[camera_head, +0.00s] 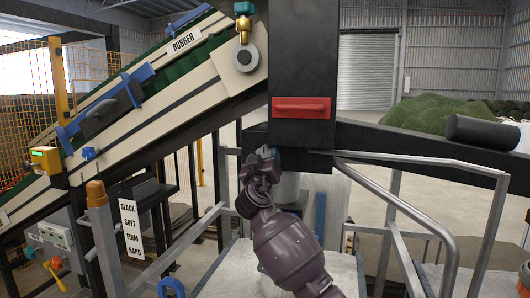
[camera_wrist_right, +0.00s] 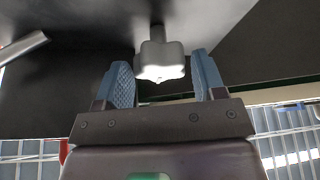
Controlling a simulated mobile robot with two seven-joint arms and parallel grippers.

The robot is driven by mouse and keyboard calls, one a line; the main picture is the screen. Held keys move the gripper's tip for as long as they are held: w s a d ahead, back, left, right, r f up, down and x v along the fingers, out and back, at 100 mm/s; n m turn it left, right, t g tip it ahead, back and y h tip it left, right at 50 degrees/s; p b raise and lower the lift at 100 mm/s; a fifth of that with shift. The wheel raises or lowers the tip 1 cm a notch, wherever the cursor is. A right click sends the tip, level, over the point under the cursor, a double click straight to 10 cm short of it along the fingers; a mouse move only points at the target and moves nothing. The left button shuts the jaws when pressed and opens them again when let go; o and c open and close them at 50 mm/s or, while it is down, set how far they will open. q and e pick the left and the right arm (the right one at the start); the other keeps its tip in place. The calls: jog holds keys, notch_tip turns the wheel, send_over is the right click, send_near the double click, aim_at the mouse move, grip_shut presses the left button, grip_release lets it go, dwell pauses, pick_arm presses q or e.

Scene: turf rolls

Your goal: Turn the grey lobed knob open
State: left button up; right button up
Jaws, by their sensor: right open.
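The grey lobed knob (camera_wrist_right: 160,62) hangs on a short stem from a dark surface in the right wrist view. My right gripper (camera_wrist_right: 161,72) is open, with one blue-grey finger on each side of the knob. Gaps show between the knob and both fingers, wider on the right. In the head view my right gripper (camera_head: 262,163) is at the underside of the black column, below a red handle. I cannot make out the knob there; the gripper seems to hide it. My left gripper is not in view.
The black column (camera_head: 303,60) carries the red handle (camera_head: 302,107). A sloping conveyor (camera_head: 215,55) marked RUBBER is on the left. A bent metal handrail (camera_head: 430,220) stands right of my right arm. A sign (camera_head: 131,228) reads SLACK, SOFT, FIRM, HARD.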

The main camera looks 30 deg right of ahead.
jog(key=shift+x, duration=0.8)
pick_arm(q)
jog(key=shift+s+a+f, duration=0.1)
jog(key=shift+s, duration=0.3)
pick_arm(e)
jog(key=shift+w+d, duration=0.15)
